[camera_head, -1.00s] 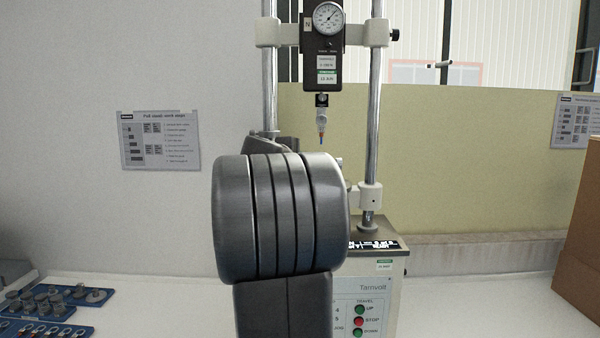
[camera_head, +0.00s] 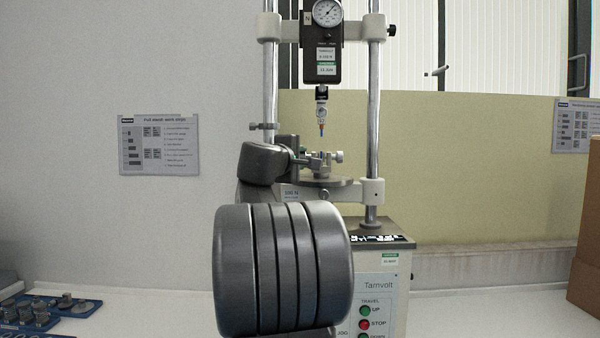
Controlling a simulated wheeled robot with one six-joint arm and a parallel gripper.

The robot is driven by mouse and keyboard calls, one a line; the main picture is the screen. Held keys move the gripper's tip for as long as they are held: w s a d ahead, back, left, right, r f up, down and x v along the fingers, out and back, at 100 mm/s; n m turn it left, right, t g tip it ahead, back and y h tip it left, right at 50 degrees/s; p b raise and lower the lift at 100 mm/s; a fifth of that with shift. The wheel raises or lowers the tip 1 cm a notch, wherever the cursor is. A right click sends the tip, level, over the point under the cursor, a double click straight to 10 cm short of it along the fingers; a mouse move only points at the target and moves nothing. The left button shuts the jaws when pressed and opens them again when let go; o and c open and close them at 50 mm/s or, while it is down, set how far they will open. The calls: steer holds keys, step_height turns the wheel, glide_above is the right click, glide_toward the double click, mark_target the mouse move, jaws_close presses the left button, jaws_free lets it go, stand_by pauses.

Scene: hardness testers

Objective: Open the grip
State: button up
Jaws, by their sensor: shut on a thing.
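The grip (camera_head: 322,165) is a small metal vise on the round platform (camera_head: 335,187) of the test stand, between its two columns. A knob (camera_head: 338,157) shows on its right side. My gripper (camera_head: 303,158) is at the grip's left side, with its fingers pointing right. It is shut at the grip's left end, probably on the left knob, which the fingers hide. A tapered upper fitting (camera_head: 322,118) hangs from the gauge (camera_head: 327,14) above the grip, with a gap between them.
My large grey arm joint covers the lower front of the stand. The control panel (camera_head: 378,300) with green and red buttons is at lower right of it. A blue tray (camera_head: 85,306) with metal parts lies at lower left. A cardboard box (camera_head: 588,240) stands at the right edge.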

steer(key=shift+f+t+b, duration=0.3)
steer(key=shift+t+b, duration=0.2)
steer(key=shift+b, duration=1.25)
steer(key=shift+r+h+b, duration=0.2)
steer(key=shift+h+b, duration=0.1)
steer(key=o, duration=1)
steer(key=b+v, duration=0.1)
steer(key=v, duration=1.2)
steer(key=shift+s+a+f+b, duration=0.1)
steer(key=shift+s+b, duration=0.2)
steer(key=shift+s, duration=0.1)
